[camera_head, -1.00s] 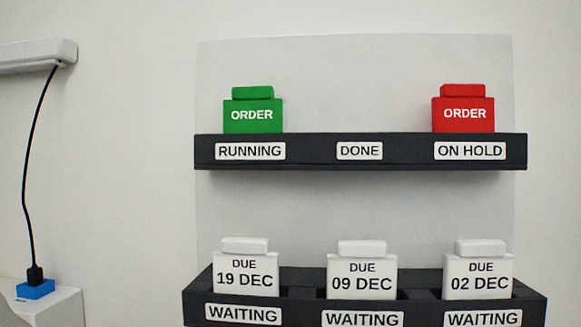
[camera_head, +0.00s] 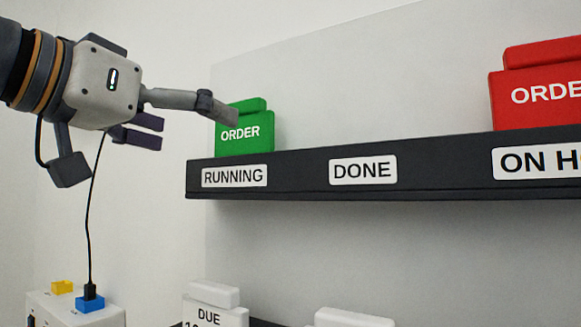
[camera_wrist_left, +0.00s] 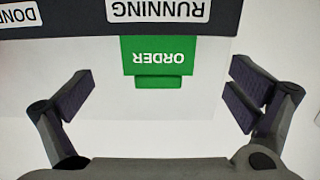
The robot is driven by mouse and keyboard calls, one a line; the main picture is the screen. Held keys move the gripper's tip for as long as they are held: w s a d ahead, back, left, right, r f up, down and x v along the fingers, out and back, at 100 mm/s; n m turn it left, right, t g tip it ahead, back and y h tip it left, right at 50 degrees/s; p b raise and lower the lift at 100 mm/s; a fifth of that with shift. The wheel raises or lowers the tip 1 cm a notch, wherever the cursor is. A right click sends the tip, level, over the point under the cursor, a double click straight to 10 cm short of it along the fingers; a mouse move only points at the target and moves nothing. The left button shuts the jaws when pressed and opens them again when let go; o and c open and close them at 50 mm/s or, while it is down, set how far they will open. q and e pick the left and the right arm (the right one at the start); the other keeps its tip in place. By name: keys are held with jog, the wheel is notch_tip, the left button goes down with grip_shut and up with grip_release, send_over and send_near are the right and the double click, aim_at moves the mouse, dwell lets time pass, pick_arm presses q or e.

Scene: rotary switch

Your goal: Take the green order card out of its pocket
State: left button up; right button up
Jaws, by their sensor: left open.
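The green order card (camera_head: 245,143) stands upright in the pocket labelled RUNNING (camera_head: 235,176), at the left end of the upper dark rack (camera_head: 300,182). My left gripper (camera_head: 195,128) is open and empty at rack height, left of the card. One finger overlaps the card's upper part in the head view; I cannot tell whether it touches. In the left wrist view the green card (camera_wrist_left: 160,56) appears upside down, between the spread fingers and beyond them, with clear gaps on both sides. The card's lower edge is hidden in the pocket. My right gripper is not in view.
A red order card (camera_head: 540,95) stands at the rack's right end, cut off by the frame. The pocket labelled DONE (camera_head: 363,170) is empty. White due cards (camera_head: 213,304) show below.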

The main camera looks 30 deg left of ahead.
aim_at(240, 136)
pick_arm(q)
jog(key=w+b, duration=0.1)
jog(key=w, duration=0.2)
jog(key=w+b, duration=0.1)
jog(key=w, duration=0.2)
jog(key=w+d+b, duration=0.1)
jog(key=w, duration=0.2)
jog(key=shift+w, duration=0.6)
jog(key=shift+s+r, duration=0.15)
jog(key=shift+c, duration=0.2)
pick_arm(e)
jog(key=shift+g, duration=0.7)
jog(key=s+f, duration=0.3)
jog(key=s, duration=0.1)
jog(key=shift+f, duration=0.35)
pick_arm(q)
jog(key=c, duration=0.9)
